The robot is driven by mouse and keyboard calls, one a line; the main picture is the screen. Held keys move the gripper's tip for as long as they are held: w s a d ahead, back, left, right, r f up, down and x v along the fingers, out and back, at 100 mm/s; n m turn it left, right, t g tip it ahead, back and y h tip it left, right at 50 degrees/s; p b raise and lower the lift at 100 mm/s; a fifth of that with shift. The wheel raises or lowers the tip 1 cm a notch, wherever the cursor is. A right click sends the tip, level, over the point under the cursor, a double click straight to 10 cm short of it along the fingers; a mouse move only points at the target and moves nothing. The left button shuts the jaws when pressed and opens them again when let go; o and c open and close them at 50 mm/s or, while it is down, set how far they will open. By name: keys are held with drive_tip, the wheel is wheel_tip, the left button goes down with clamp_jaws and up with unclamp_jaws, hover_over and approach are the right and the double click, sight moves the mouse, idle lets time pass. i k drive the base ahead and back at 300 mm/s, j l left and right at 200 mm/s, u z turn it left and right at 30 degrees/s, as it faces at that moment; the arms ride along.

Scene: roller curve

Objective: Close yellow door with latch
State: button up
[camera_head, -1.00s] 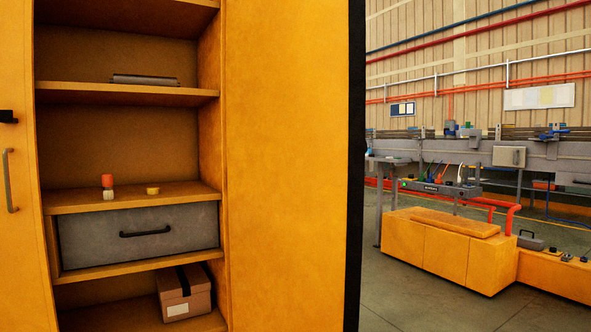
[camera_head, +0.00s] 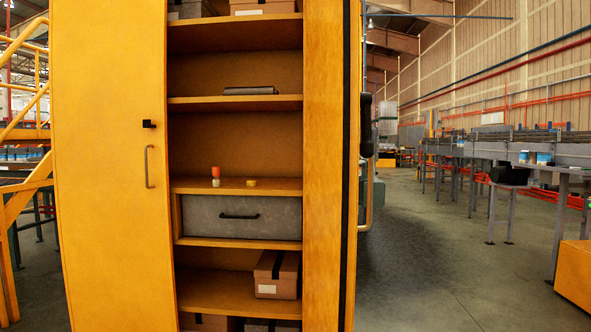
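A tall yellow cabinet stands open in front of me, its shelves (camera_head: 235,187) showing. On its left is a yellow door (camera_head: 105,190) with a grey vertical handle (camera_head: 149,167) and a small black latch (camera_head: 149,124) above it. On the right a yellow panel (camera_head: 324,150) with a black edge stands beside the shelves, seen at a steep angle; I cannot tell for sure whether it is a second door or the side wall. My gripper is not in view.
The shelves hold a grey drawer (camera_head: 242,217), boxes (camera_head: 277,274) and small red and yellow items. Yellow stairs (camera_head: 22,190) stand at the far left. Open floor (camera_head: 425,265) lies to the right, with grey workbenches (camera_head: 480,155) and a yellow block (camera_head: 575,275) beyond.

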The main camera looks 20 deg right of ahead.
sight(332, 82)
drive_tip(key=k+l, duration=0.1)
drive_tip(key=l, duration=0.35)
drive_tip(key=k+l+u, duration=0.1)
drive_tip(key=l, duration=0.4)
drive_tip(key=k+l, duration=0.15)
drive_tip(key=l, duration=0.3)
